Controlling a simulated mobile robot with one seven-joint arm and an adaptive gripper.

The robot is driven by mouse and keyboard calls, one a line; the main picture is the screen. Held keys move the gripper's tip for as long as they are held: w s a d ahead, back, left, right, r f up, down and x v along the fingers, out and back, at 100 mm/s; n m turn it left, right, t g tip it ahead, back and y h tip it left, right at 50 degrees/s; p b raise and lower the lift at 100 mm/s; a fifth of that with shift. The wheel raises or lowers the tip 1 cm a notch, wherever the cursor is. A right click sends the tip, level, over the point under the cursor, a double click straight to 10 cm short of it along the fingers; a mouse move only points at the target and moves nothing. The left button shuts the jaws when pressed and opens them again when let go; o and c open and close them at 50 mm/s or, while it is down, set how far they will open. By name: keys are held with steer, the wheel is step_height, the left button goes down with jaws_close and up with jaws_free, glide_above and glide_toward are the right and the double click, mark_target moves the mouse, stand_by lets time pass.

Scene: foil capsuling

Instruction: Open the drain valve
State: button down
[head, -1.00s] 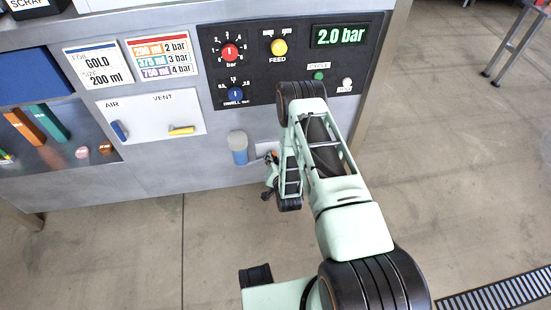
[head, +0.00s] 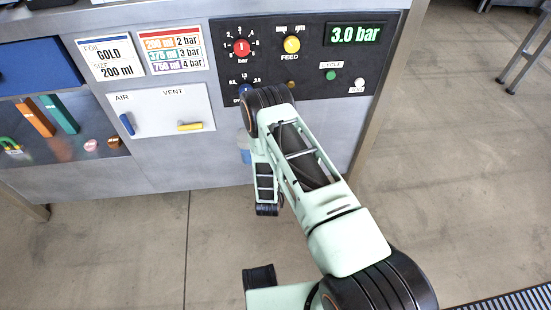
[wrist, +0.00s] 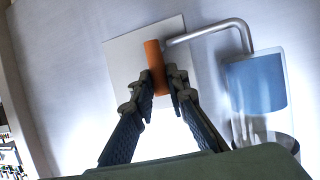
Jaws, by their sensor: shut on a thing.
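The drain valve shows in the wrist view as an orange handle (wrist: 154,58) in front of a square pale plate (wrist: 122,52), with a bent grey pipe (wrist: 205,33) beside it. The handle stands nearly upright in that view, tilted slightly. My gripper (wrist: 160,80) is shut on the lower part of the handle, one finger on each side. A clear bowl with blue contents (wrist: 258,84) is to the right of the handle; part of it also shows in the head view (head: 243,148). In the head view my arm hides the handle and the fingertips.
The control panel (head: 300,75) above my arm reads 3.0 bar. A white plate (head: 150,100) with a blue AIR lever (head: 127,124) and a yellow VENT lever (head: 190,126) is to the left. The floor in front is clear, apart from a drain grate (head: 515,302) at right.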

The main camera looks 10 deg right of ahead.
stand_by(0.3)
steer(key=c, duration=1.9)
jaws_free()
steer(key=shift+s, duration=0.1)
steer(key=v, duration=1.1)
steer(key=shift+s+a+r, duration=0.1)
steer(key=shift+s+r, duration=0.2)
steer(key=shift+w, duration=0.1)
